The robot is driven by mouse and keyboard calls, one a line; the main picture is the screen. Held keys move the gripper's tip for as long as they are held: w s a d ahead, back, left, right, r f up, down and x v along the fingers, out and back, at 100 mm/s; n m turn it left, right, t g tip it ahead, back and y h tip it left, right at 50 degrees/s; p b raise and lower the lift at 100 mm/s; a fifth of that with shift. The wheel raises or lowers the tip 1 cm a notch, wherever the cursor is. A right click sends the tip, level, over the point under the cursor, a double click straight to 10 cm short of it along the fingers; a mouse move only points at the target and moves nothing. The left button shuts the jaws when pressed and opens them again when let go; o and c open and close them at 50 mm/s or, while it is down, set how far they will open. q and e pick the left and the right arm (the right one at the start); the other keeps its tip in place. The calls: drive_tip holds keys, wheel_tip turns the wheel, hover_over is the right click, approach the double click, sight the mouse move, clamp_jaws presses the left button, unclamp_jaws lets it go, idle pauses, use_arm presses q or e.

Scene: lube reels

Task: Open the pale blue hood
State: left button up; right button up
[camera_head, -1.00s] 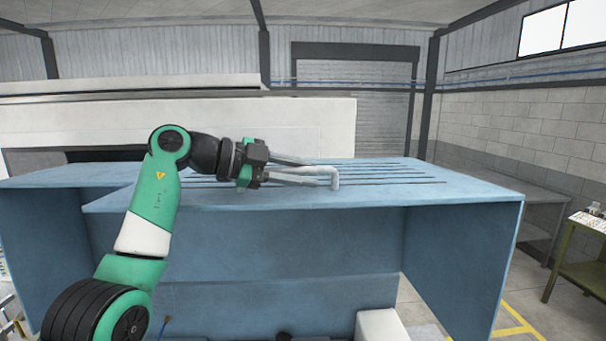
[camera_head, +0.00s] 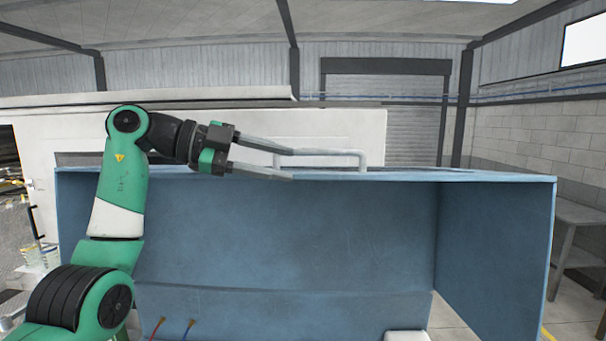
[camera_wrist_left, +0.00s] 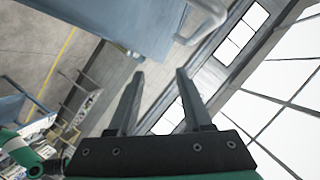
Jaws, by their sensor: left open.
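The pale blue hood (camera_head: 300,235) is a large box shape across the middle of the head view. Its top shows almost edge-on, and its inner wall and right side are visible. A pale grey bar handle (camera_head: 335,153) stands on its top edge. My left gripper (camera_head: 293,163) is open and empty at the handle's left end. In the left wrist view, the handle (camera_wrist_left: 208,18) lies beyond and to the right of the open fingertips (camera_wrist_left: 160,74), apart from them, and the hood (camera_wrist_left: 140,25) is at the top. My right gripper is not in view.
A white wall or cabinet (camera_head: 230,128) stands behind the hood. A grey bench (camera_head: 580,212) is at the right. Thin red and blue hoses (camera_head: 190,326) show below the hood's inner wall.

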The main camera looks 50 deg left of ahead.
use_arm(q)
drive_tip(key=shift+s+a, duration=0.1)
drive_tip(key=shift+s, duration=0.1)
drive_tip(key=shift+s, duration=0.1)
drive_tip(key=p+v, duration=0.2)
drive_tip(key=v, duration=1.1)
idle(0.6)
drive_tip(key=shift+r, duration=0.1)
idle(0.4)
